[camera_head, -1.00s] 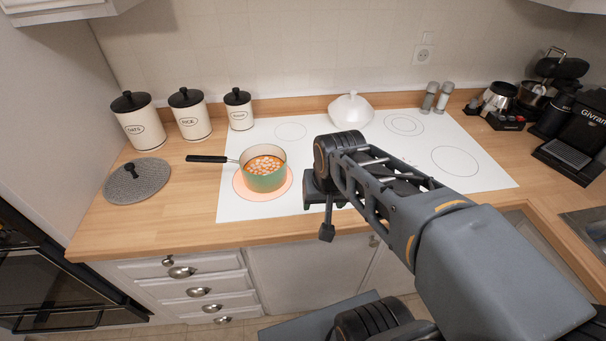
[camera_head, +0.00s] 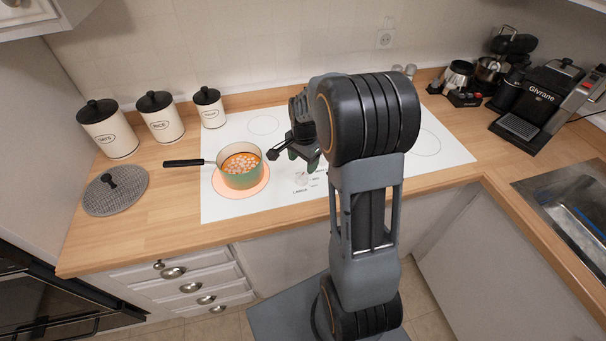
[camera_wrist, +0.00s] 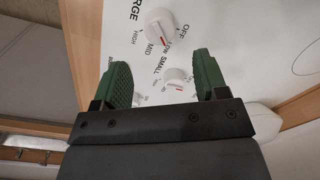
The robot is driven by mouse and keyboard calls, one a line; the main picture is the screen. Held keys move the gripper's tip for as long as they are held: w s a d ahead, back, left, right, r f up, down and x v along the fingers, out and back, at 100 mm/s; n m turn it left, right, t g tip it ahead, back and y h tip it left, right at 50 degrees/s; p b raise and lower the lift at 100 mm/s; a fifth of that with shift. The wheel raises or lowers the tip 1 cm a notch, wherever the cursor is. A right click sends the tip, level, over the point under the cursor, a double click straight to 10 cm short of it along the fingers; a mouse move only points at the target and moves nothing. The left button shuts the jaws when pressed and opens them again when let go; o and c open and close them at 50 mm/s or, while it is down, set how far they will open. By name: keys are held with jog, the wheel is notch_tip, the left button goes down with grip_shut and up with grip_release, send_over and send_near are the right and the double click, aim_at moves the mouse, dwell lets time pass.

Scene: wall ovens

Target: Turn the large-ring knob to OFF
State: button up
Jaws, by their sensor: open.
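The large-ring knob (camera_wrist: 160,26) is white and round, at the top of the wrist view, with a red mark pointing towards the LOW label. OFF, LOW, MID and HIGH labels surround it, beside a partly cut-off LARGE label. In the head view the knob (camera_head: 301,178) is on the cooktop's front part, partly hard to see. My gripper (camera_wrist: 163,62) is open and empty, its green fingers on either side of the picture, apart from the knob. The smaller knob labelled SMALL (camera_wrist: 177,75) shows between the fingers. In the head view my arm partly hides the gripper.
A green pot (camera_head: 240,171) of orange food sits on a red-glowing ring (camera_head: 226,189), its handle pointing left. Canisters (camera_head: 164,117) stand at the back left, a grey lid (camera_head: 116,190) before them. A coffee machine (camera_head: 540,100) stands at the right. The cooktop (camera_head: 450,150) has free room at right.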

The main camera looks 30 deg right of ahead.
aim_at(302, 174)
notch_tip(302, 174, down, 8)
jog(key=shift+w+r+p, duration=0.1)
jog(key=shift+r+p, duration=0.1)
jog(key=shift+p, duration=0.25)
jog(key=c, duration=0.9)
jog(key=shift+c, duration=0.2)
jog(key=n+b, duration=0.2)
jog(key=n, duration=0.2)
jog(key=shift+w+a+n+b, duration=0.1)
jog(key=shift+n+b, duration=0.85)
jog(key=shift+n, duration=1.45)
jog(key=o, duration=0.9)
